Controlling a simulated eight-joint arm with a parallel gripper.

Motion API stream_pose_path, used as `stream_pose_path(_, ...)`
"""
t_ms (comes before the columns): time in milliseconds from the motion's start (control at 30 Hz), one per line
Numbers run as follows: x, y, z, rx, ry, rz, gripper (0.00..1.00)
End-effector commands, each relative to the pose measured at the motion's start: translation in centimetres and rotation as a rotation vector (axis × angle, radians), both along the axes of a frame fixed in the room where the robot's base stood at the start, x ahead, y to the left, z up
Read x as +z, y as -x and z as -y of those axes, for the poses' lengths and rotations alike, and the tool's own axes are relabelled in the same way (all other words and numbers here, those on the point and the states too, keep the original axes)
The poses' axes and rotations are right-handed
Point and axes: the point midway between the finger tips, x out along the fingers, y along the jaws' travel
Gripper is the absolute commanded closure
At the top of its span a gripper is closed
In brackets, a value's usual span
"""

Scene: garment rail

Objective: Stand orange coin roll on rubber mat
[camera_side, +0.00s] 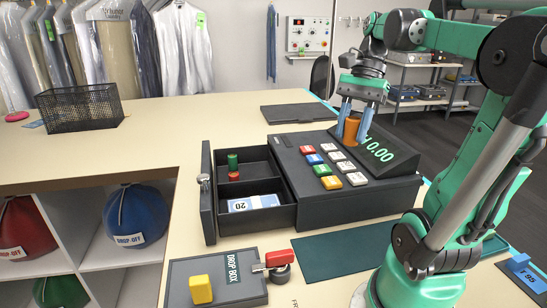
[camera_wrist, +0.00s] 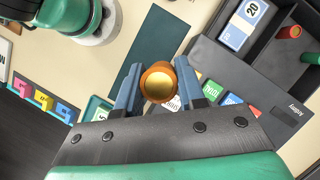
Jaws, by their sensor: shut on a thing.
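My gripper (camera_side: 353,134) is shut on the orange coin roll (camera_side: 351,129), one blue finger on each side. It holds the roll raised, in front of the cash register's display. In the wrist view the orange coin roll (camera_wrist: 159,83) shows its round golden end between the fingers of my gripper (camera_wrist: 159,88). A dark green flat mat (camera_side: 345,250) lies bare on the counter before the register; it also shows in the wrist view (camera_wrist: 141,48). A dark grey flat mat (camera_side: 293,112) lies behind the register. I cannot tell which is rubber.
The register (camera_side: 345,190) has coloured keys and an open drawer (camera_side: 258,220) holding a green and a red roll and banknotes. A mesh basket (camera_side: 80,106) stands far left.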

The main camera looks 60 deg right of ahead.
Motion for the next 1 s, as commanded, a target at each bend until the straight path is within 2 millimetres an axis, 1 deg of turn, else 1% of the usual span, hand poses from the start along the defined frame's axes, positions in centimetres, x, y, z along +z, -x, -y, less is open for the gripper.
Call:
stream_pose_path(33, -0.4, 1.0, -0.8, 0.048, 0.001, -0.001, 1.0)
stream_pose_path(133, -0.9, 2.4, -1.8, 0.134, 0.002, 0.0, 1.0)
stream_pose_path(267, -1.4, 3.3, -2.5, 0.191, 0.002, 0.001, 1.0)
stream_pose_path(367, -2.5, 3.4, -2.6, 0.204, 0.001, 0.001, 1.0)
stream_pose_path(700, -9.5, 3.4, -2.6, 0.205, 0.003, 0.002, 1.0)
stream_pose_path(1000, -14.7, 3.3, -2.5, 0.204, 0.003, 0.002, 1.0)
